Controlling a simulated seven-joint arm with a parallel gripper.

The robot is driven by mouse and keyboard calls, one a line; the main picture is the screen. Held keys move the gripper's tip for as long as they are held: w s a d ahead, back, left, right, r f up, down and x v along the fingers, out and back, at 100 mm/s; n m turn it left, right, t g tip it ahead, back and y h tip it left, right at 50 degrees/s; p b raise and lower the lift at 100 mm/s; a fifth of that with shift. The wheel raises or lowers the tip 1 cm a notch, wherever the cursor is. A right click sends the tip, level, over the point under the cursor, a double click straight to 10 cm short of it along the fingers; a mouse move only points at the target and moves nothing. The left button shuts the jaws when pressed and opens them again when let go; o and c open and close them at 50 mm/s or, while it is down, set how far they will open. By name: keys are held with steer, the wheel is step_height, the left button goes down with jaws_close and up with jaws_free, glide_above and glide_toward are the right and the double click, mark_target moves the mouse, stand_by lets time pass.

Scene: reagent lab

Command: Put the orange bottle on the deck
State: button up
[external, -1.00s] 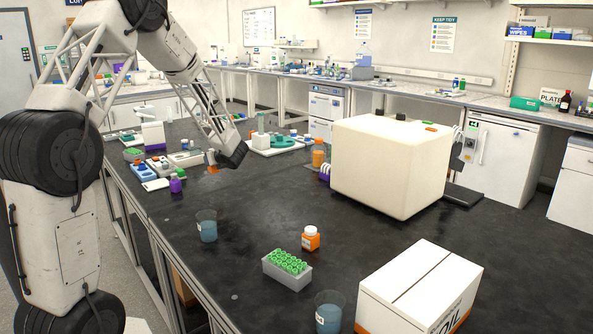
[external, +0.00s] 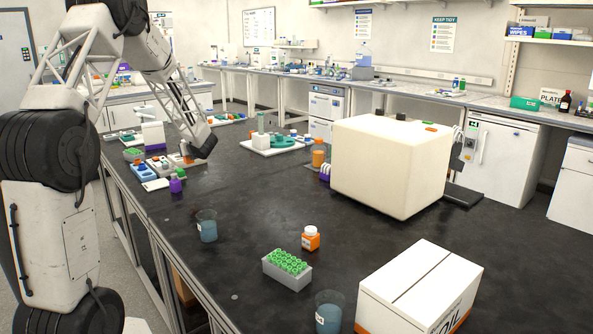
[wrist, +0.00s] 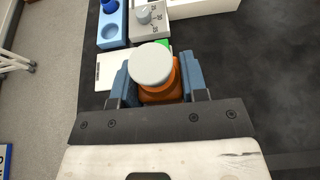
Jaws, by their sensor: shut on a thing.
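My gripper (wrist: 157,80) is shut on an orange bottle (wrist: 170,92) with a round white cap (wrist: 151,64). The blue-grey fingers lie on either side of the bottle. In the external view my gripper (external: 191,156) is at the left of the bench, beside the row of small equipment, with a bit of orange showing. The held bottle's underside is hidden, so I cannot tell whether it touches anything. A white flat plate (wrist: 108,72) lies just ahead and left of the bottle in the wrist view. I cannot tell for certain which piece is the deck.
A blue block with holes (wrist: 112,24) and a grey dial unit (wrist: 147,20) lie beyond the bottle. A purple bottle (external: 176,184) stands nearby. Another orange bottle (external: 311,239), a green-capped tube rack (external: 288,271) and a beaker (external: 207,229) stand nearer the camera. The black benchtop between is open.

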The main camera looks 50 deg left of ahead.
mark_target(189, 163)
steer(key=shift+f, duration=0.1)
steer(key=shift+f, duration=3)
steer(key=shift+f, duration=1.9)
steer(key=shift+f, duration=0.15)
steer(key=o, duration=1)
